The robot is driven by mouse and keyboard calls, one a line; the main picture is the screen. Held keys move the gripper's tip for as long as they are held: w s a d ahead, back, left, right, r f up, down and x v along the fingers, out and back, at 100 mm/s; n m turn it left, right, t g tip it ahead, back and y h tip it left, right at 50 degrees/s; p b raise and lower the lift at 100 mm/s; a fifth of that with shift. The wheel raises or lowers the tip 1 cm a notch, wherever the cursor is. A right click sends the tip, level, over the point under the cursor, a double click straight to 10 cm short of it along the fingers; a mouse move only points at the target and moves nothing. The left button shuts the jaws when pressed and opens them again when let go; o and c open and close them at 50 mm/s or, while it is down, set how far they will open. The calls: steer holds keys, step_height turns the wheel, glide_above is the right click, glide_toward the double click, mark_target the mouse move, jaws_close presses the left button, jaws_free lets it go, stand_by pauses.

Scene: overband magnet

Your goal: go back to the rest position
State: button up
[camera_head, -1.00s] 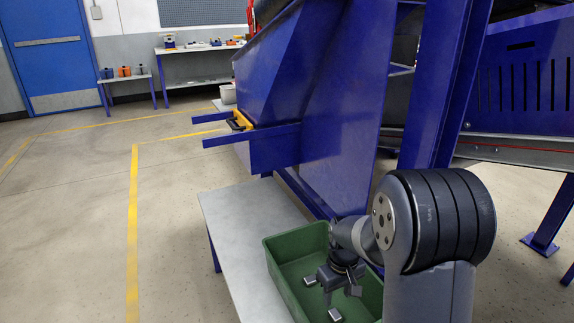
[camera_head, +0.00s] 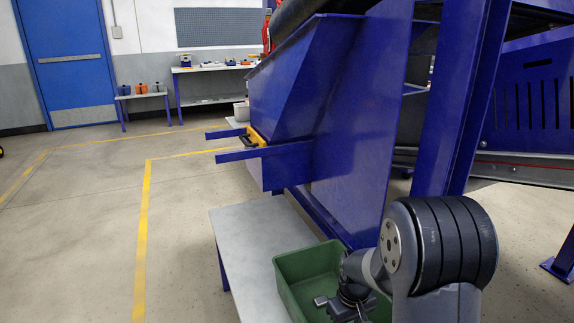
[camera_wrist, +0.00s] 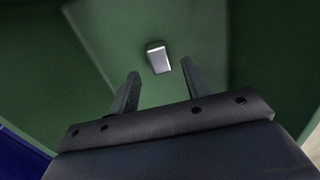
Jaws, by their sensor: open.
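My gripper (camera_wrist: 160,85) is open over the green bin (camera_head: 291,274), its two fingers apart with nothing between them. In the wrist view a small silver metal block (camera_wrist: 158,57) lies on the bin floor beyond the fingertips, apart from them. In the head view my gripper is low in the picture, partly cut off by the bottom edge, and my arm hides part of the bin.
The bin stands on a grey table (camera_head: 245,245). A large blue steel chute (camera_head: 350,130) rises behind it, with a yellow-and-black handle (camera_head: 256,138) on its side. Open floor with yellow lines (camera_head: 142,230) lies to the left. Shelves and a blue door (camera_head: 68,62) are at the back.

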steer(key=shift+f, duration=0.1)
steer(key=shift+f, duration=0.35)
step_height(320, 180, down, 3)
steer(key=shift+r+b, duration=0.2)
steer(key=shift+b, duration=0.5)
step_height(320, 180, up, 12)
steer(key=p, duration=0.4)
step_height(320, 180, down, 13)
steer(key=b, duration=0.4)
step_height(320, 180, up, 35)
steer(key=m+p, duration=0.4)
steer(key=p, duration=2.6)
steer(key=shift+w+r, duration=0.2)
